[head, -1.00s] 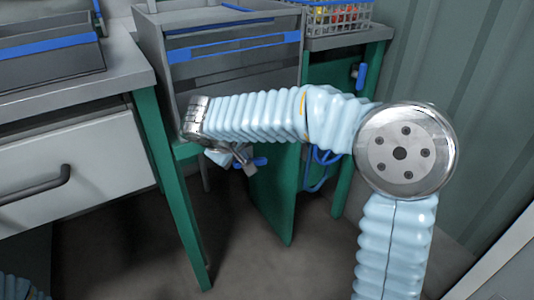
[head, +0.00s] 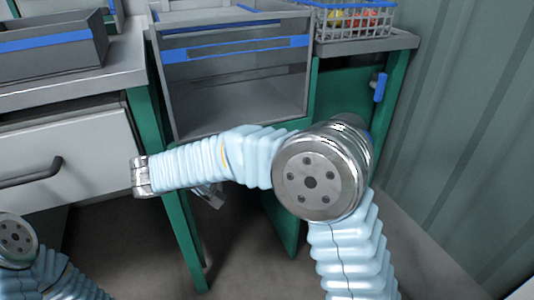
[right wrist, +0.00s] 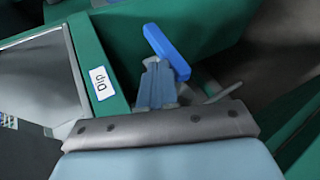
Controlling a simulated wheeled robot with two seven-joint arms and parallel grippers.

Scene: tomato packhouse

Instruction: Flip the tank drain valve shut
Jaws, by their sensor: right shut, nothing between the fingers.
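In the right wrist view a blue valve lever (right wrist: 166,50) slants from upper left to lower right in front of a green panel. My right gripper (right wrist: 158,66) is shut and empty, its fingertips close beside the lever's lower side. I cannot tell whether they touch it. The valve body is hidden behind the fingers. In the head view the right gripper (head: 208,194) shows only partly, low under my forearm. The lever is hidden there. My left gripper is out of view; only a left arm joint shows at lower left.
A "Dip" label (right wrist: 100,80) is on the green frame. A grey open-fronted box (head: 235,72) stands behind my right arm. A wire basket (head: 352,20) of tomatoes is on the right-hand stand, with a blue-handled fitting (head: 380,87) below. A drawer unit (head: 70,150) stands at left.

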